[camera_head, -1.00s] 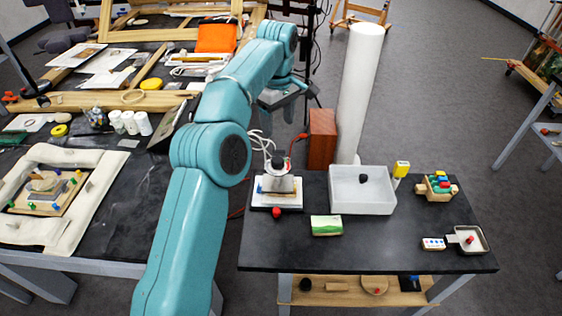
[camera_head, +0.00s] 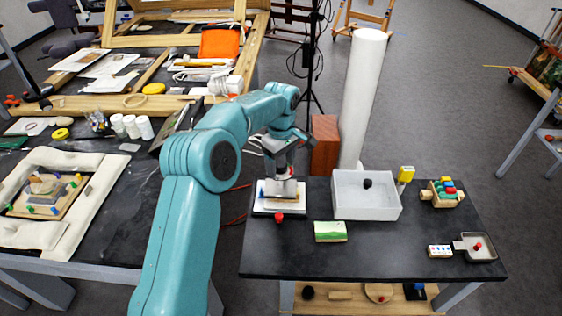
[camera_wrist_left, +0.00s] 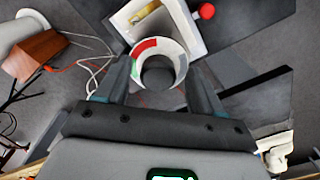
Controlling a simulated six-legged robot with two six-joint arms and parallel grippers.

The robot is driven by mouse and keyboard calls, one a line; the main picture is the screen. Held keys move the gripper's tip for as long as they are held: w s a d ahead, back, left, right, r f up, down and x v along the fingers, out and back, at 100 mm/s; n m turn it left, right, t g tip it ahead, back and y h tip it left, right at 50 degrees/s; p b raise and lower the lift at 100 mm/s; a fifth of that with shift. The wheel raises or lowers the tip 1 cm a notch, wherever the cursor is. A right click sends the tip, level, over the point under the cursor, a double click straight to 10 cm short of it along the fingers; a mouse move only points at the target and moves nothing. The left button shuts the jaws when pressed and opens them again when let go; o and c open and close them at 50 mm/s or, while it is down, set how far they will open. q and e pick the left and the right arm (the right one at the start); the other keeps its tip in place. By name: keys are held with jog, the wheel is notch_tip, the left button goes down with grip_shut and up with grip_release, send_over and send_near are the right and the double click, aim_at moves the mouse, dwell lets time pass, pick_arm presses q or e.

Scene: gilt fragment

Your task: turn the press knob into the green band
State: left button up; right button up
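The small white press (camera_head: 279,195) stands at the left of the dark side table, with a red ball (camera_head: 279,217) at its front. My left gripper (camera_head: 281,166) is above the press and hides the knob in the head view. Its fingers (camera_wrist_left: 158,88) are apart on either side of the knob, with gaps visible; contact is not evident. My right gripper is not in view.
Right of the press stand a white tray (camera_head: 366,207), a green and white block (camera_head: 330,232) and a yellow-topped tool (camera_head: 405,175). A wooden box (camera_head: 325,146) and a tall white column (camera_head: 360,95) are behind.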

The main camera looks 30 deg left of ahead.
pick_arm(q)
jog(key=shift+a+f, duration=0.1)
jog(key=c, duration=1)
jog(key=m+p, duration=0.1)
jog(key=m, duration=0.2)
jog(key=m+p, duration=0.1)
jog(key=m, duration=0.3)
jog(key=shift+m, duration=0.4)
jog(key=m, duration=0.4)
jog(key=shift+a+p, duration=0.1)
jog(key=shift+p, duration=0.25)
jog(key=shift+m+p, duration=0.3)
jog(key=shift+m, duration=2.2)
